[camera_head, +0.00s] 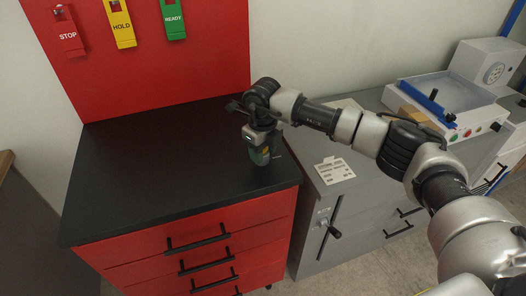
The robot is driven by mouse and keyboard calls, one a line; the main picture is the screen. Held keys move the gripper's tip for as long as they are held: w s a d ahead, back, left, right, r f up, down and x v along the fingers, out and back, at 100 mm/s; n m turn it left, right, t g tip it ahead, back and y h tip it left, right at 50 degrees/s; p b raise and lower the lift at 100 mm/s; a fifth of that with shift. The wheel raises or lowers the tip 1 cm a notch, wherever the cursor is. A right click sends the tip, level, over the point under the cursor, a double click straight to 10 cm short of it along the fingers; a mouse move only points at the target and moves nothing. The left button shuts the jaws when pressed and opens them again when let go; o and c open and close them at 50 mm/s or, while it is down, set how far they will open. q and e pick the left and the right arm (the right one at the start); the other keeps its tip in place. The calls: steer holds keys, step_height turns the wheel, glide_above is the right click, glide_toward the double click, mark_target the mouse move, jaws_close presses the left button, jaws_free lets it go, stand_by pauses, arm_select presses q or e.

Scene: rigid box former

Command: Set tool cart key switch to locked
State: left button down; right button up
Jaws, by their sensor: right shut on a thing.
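The red tool cart (190,238) with a black top (150,160) stands in the middle of the head view. Several drawers with black handles show on its front. I cannot make out its key switch or any key setting. My right gripper (259,147) points down at the right part of the black top. It is shut on a small dark-green thing (260,157), which is low over or touching the top; I cannot tell which. The fingers are mostly hidden. My left gripper is out of view.
A red back panel holds STOP (69,36), HOLD (122,27) and READY (173,18) tags. A grey cabinet (310,200) with a black lever (331,230) and a white card (334,171) stands at the right. A machine (455,98) sits behind. The left of the black top is clear.

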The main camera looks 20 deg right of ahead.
steer(key=shift+m+b, duration=0.45)
steer(key=shift+m, duration=1.75)
steer(key=shift+a+m, duration=0.1)
steer(key=shift+m, duration=1.6)
steer(key=shift+r+m+b, duration=0.1)
steer(key=shift+m+b, duration=0.2)
steer(key=shift+m, duration=0.1)
steer(key=o, duration=0.9)
steer(key=shift+o, duration=0.2)
step_height(320, 180, up, 11)
steer(key=shift+f+b, duration=0.15)
steer(key=shift+b, duration=0.65)
